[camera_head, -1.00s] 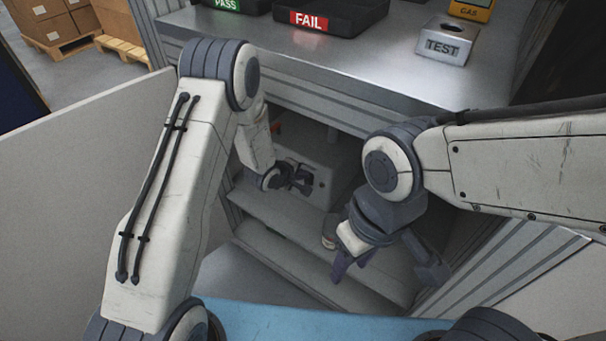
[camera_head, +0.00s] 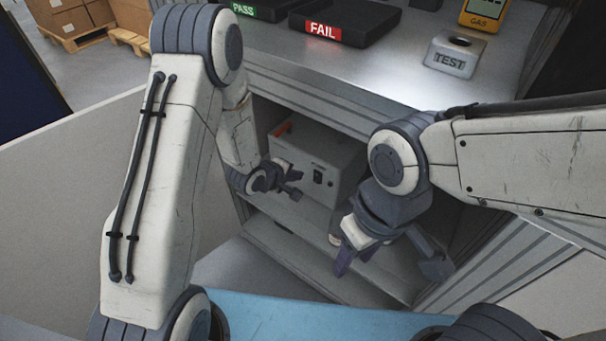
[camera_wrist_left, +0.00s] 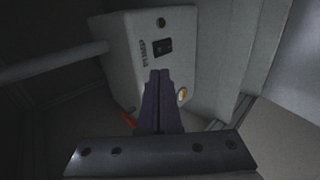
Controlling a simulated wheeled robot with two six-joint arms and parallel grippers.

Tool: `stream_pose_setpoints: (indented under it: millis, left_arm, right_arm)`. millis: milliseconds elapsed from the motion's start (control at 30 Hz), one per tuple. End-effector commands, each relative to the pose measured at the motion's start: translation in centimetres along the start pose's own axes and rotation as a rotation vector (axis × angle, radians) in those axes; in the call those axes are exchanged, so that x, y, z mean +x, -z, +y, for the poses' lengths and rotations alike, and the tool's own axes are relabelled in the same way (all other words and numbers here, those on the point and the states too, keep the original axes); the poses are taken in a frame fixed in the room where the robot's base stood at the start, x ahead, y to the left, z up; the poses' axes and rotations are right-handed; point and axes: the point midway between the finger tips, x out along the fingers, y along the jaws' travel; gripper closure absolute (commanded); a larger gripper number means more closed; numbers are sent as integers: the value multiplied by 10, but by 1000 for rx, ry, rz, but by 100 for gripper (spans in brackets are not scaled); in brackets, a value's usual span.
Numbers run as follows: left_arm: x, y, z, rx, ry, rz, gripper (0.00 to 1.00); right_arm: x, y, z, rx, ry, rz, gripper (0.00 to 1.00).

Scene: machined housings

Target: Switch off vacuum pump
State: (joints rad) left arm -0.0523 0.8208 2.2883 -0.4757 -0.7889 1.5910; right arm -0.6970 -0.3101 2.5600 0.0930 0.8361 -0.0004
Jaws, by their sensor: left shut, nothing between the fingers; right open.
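The vacuum pump (camera_head: 318,150) is a grey box on a shelf inside the cabinet under the worktop. A dark rocker switch (camera_head: 318,177) shows on its front face. In the left wrist view the pump (camera_wrist_left: 120,30) carries the label PUMP beside the switch (camera_wrist_left: 163,47). Its on or off position is too small to tell. My left gripper (camera_head: 296,190) is shut and empty in front of the pump. In the left wrist view its joined tips (camera_wrist_left: 160,73) point at the face, just below the switch; contact cannot be told. My right gripper (camera_head: 391,268) is open and empty, right of the pump.
Cabinet walls and shelves enclose the pump. A pale panel (camera_head: 60,190) stands at left.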

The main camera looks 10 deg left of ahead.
Motion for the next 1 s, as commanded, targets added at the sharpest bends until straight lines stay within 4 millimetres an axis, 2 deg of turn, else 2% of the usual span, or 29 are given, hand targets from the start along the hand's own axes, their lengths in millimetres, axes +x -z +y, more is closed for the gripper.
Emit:
stream_pose_setpoints:
  millis: [33, 200, 833, 933, 1000]
  left_arm:
    - [-10, 0, 4, 0, -1, 1, 100]
    - [-26, 0, 6, 0, 1, 0, 100]
    - [-30, -1, 7, 6, 3, 0, 100]
    - [-35, -6, 12, 71, 27, 6, 100]
    - [-44, -13, 20, 175, 69, 14, 100]
  right_arm:
    - [-4, 0, 0, 0, 0, 0, 50]
    - [-7, 0, 0, 0, 0, 0, 50]
    - [-7, 0, 0, 0, 0, 0, 50]
    - [-7, 0, 0, 0, 0, 0, 50]
    - [-7, 0, 0, 0, 0, 0, 50]
